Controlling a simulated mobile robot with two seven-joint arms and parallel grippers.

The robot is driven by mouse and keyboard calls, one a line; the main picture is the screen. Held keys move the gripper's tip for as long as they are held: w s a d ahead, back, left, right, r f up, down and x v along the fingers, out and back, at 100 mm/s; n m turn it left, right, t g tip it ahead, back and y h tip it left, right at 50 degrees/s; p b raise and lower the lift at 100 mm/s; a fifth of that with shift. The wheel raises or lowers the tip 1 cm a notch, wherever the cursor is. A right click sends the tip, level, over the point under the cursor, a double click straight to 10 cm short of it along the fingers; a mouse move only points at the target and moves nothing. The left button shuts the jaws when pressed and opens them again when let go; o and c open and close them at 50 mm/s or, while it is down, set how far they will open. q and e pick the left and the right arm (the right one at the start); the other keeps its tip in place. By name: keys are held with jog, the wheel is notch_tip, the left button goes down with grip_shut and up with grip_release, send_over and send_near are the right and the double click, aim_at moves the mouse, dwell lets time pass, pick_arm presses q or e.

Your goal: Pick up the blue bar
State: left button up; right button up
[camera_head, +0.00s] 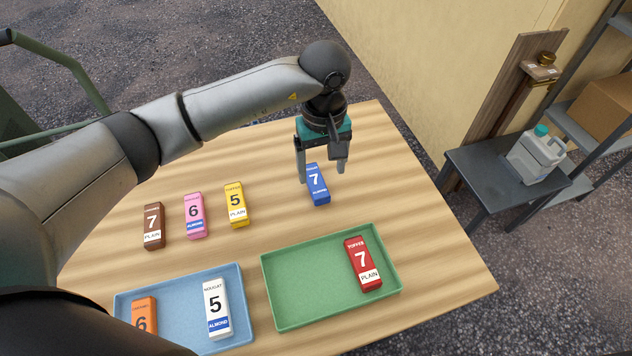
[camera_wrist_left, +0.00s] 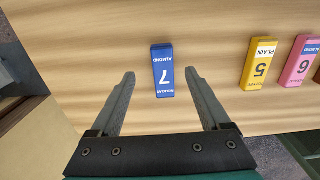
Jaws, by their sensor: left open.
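The blue bar (camera_head: 319,190) lies on the wooden table in the head view, with a large 7 on its label. It also shows in the left wrist view (camera_wrist_left: 163,72), between and just beyond the two fingertips. My left gripper (camera_head: 322,176) is open, with its fingers pointing down close over the blue bar. In the left wrist view the open left gripper (camera_wrist_left: 160,77) has empty space between its fingers. The head view does not make clear how high the fingertips are. My right gripper is not in view.
Yellow (camera_head: 236,206), pink (camera_head: 195,216) and brown (camera_head: 154,227) bars stand in a row to the left. A green tray (camera_head: 300,314) holds a red bar (camera_head: 362,265). A blue tray (camera_head: 180,310) holds white (camera_head: 216,308) and orange (camera_head: 144,314) bars. The table is clear right of the blue bar.

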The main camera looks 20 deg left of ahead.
aim_at(319, 188)
pick_arm(q)
jog(key=shift+a+f, duration=0.15)
jog(key=shift+f, duration=1.45)
jog(key=shift+a+f, duration=0.1)
jog(key=shift+f, duration=1.45)
grip_shut()
